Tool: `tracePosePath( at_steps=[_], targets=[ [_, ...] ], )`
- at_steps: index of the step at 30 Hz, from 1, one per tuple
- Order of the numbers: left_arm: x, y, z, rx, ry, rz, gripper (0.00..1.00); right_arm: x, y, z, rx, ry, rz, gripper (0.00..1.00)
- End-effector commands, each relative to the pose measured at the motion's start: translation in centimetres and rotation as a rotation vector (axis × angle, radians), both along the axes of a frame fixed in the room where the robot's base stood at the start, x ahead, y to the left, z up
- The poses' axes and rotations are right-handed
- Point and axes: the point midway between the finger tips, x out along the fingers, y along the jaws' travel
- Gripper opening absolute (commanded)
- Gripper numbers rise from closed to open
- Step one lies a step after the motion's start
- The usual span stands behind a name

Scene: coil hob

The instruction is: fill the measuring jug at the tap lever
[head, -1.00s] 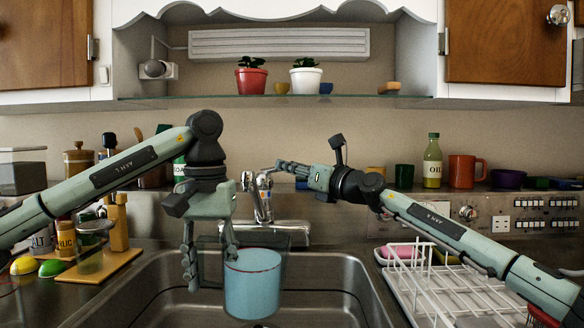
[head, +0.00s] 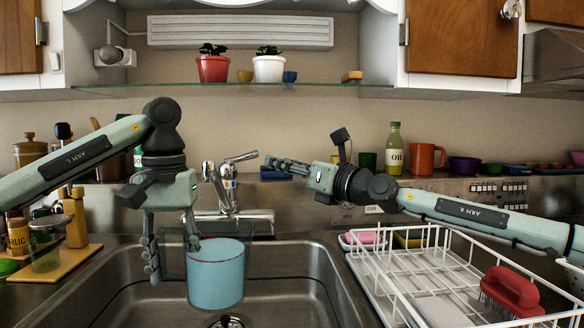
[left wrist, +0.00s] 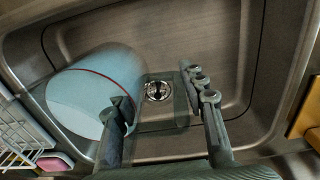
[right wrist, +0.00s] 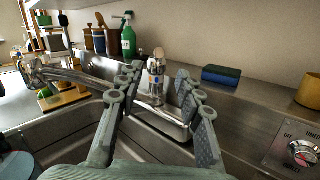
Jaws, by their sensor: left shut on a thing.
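The measuring jug (head: 216,272) is clear, with pale blue water in it. The jug also shows in the left wrist view (left wrist: 90,88). The chrome tap (head: 222,190) stands behind the jug, its tap lever (head: 241,157) pointing right. My right gripper (head: 270,163) is open and empty, just right of the lever's tip with a small gap. I cannot make out a stream of water.
The steel sink (head: 285,285) is under the jug, its drain (left wrist: 157,90) bare. A white dish rack (head: 400,265) with a red brush (head: 512,290) is at the right. Spice jars on a wooden board (head: 60,262) stand at the left. A shelf with potted plants is above.

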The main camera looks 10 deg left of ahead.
Motion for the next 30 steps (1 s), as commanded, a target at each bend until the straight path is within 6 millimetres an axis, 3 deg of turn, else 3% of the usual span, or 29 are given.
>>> tracePosePath(
  at_steps=[9, 30],
  targets=[
    [0.0, 0.0, 0.2, -0.002, -0.004, 0.000, 0.00, -1.3, -1.9, -0.2, 0.000, 0.000, 0.000, 0.36],
    [0.0, 0.0, 0.2, -0.002, -0.004, 0.000, 0.00, -1.3, -1.9, -0.2, 0.000, 0.000, 0.000, 0.36]
  ],
)
